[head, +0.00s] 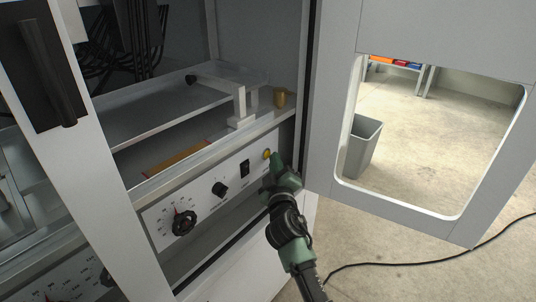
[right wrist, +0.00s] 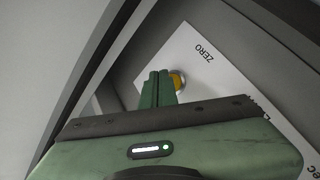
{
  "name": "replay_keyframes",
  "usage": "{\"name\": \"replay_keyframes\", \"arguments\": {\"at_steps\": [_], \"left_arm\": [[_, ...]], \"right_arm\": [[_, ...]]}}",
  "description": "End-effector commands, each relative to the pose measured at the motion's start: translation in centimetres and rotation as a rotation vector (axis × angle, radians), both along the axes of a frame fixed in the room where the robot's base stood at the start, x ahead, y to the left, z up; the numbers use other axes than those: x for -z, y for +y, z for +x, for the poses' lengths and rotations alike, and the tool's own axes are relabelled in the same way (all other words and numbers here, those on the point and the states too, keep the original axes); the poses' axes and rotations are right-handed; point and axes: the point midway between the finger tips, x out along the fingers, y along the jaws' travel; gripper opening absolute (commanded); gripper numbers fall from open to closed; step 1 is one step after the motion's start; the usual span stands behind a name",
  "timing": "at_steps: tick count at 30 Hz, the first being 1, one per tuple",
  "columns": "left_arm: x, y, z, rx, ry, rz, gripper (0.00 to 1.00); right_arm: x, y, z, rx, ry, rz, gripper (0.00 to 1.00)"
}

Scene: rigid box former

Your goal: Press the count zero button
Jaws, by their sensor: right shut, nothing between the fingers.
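The count zero button (head: 267,154) is a small round yellow button at the right end of the white control panel (head: 208,192) in the head view. In the right wrist view the yellow button (right wrist: 178,81) sits below the printed word ZERO, partly hidden behind my fingertips. My right gripper (head: 277,160) is green and shut, with nothing between its fingers. Its fingertips (right wrist: 160,76) are right at the button; I cannot tell whether they touch it. My left gripper is not in view.
A black rocker switch (head: 244,169), a small black knob (head: 219,188) and a larger dial (head: 184,222) are left of the button. An open door with a window (head: 345,190) stands close on the right. A brass cylinder (head: 280,97) stands on the ledge above.

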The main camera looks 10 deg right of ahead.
Motion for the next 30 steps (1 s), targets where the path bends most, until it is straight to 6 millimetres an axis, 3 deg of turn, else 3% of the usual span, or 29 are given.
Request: {"name": "replay_keyframes", "arguments": {"at_steps": [8,20,30], "left_arm": [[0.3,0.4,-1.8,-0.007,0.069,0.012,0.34],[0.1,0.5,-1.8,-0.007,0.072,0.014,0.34],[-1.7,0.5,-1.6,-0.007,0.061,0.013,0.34]], "right_arm": [[0.0,-0.5,-0.6,0.002,0.001,-0.001,0.00],[0.0,-0.7,-0.8,0.002,0.001,-0.001,0.00],[0.0,-2.7,-3.3,0.002,0.004,-0.001,0.00]]}}
